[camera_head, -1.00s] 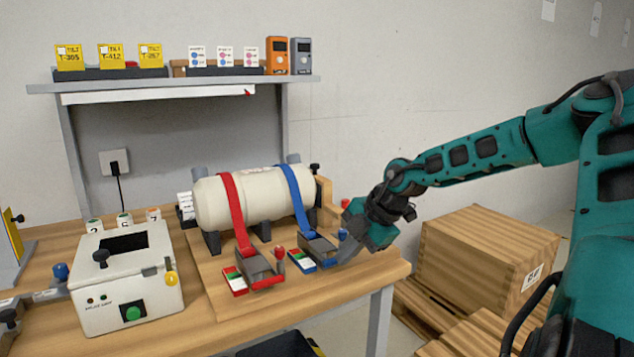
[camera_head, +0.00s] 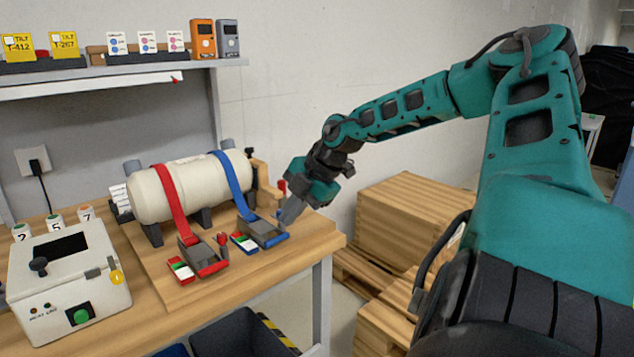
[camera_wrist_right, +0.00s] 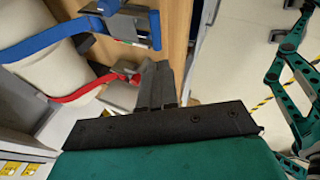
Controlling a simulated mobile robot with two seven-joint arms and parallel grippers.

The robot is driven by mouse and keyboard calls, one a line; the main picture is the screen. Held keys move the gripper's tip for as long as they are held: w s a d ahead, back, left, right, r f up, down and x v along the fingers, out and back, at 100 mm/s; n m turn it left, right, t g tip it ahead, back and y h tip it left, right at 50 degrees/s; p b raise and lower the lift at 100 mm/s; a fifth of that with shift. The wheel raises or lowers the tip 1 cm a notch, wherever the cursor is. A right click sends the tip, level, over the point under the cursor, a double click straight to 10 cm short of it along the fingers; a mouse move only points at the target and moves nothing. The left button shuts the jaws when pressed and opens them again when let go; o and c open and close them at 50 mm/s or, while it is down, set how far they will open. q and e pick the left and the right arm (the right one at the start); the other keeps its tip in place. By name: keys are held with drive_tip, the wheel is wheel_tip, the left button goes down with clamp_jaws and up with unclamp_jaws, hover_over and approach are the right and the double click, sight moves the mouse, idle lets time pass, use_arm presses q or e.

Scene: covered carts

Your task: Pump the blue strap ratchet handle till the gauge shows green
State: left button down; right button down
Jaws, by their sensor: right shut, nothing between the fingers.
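The blue strap (camera_head: 232,185) runs over the cream tank (camera_head: 190,187) down to the blue ratchet (camera_head: 262,235), which also shows at the top of the right wrist view (camera_wrist_right: 130,25). The blue gauge (camera_head: 243,243) sits left of that ratchet; it has coloured bands, and its reading is too small to tell. The ratchet's blue handle knob is hidden in the head view. My right gripper (camera_head: 288,213) is shut and empty, its fingertips down at the right end of the blue ratchet; I cannot tell whether they touch. My left gripper is out of view.
The red strap (camera_head: 173,205) leads to a red ratchet (camera_head: 203,257) and red gauge (camera_head: 180,270), close on the left. A white box with a green button (camera_head: 80,316) stands at the far left. Wooden crates (camera_head: 400,225) stand right of the table.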

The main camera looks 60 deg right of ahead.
drive_tip(key=s+d+r, duration=0.1)
drive_tip(key=s+r, duration=0.4)
drive_tip(key=s, duration=0.1)
drive_tip(key=shift+s, duration=0.2)
drive_tip(key=shift+d, duration=0.1)
